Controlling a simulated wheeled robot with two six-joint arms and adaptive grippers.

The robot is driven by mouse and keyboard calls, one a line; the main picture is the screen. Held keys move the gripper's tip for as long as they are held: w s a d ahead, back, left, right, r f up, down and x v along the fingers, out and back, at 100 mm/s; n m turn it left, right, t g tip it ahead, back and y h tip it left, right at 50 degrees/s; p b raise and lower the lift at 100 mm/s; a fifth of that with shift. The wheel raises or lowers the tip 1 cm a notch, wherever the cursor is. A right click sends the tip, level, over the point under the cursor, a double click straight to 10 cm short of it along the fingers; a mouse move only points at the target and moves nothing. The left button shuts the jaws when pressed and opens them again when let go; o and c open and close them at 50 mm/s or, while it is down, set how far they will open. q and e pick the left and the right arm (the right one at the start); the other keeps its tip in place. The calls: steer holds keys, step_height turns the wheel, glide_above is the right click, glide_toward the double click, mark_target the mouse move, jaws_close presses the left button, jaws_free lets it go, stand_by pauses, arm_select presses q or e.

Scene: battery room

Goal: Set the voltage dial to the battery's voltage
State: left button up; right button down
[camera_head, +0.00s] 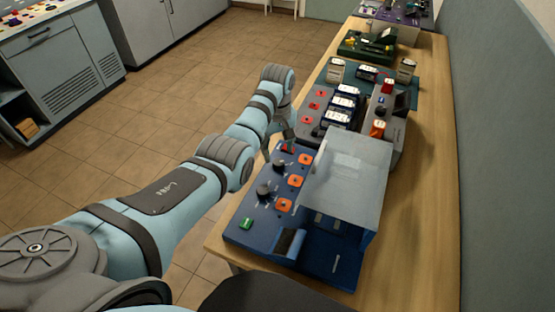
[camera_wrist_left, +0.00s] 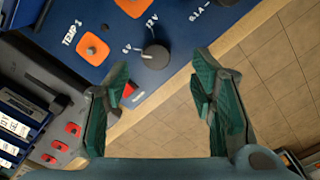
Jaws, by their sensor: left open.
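The blue charger station (camera_head: 236,238) stands on the wooden table, with two black knobs and orange buttons on its panel. The voltage dial (camera_wrist_left: 155,55) is a round black knob with "6V" and "12V" printed beside it; I cannot tell clearly where its pointer stands. In the head view a far black knob (camera_head: 279,165) sits near my left gripper. My left gripper (camera_wrist_left: 162,72) is open and empty, its green-padded fingers spread below the dial, apart from it. In the head view the gripper (camera_head: 284,140) is partly hidden by its own arm. My right gripper is out of view.
A translucent cover (camera_head: 346,165) stands over the station's right part. Behind it is a grey rack with several white-labelled batteries (camera_head: 341,102) and red buttons. A green device (camera_head: 366,47) is farther back. The table's right strip is clear; a wall bounds it.

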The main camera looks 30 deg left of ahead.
mark_target(279, 161)
arm_select(q)
steer(key=f, duration=0.3)
steer(key=w+f+b, duration=0.1)
steer(key=f, duration=0.2)
steer(key=shift+w, duration=0.1)
steer(key=shift+f, duration=0.15)
steer(key=shift+s, duration=0.2)
steer(key=shift+s+r, duration=0.1)
steer(key=shift+r, duration=0.15)
steer(key=shift+c, duration=0.9)
steer(key=c, duration=1)
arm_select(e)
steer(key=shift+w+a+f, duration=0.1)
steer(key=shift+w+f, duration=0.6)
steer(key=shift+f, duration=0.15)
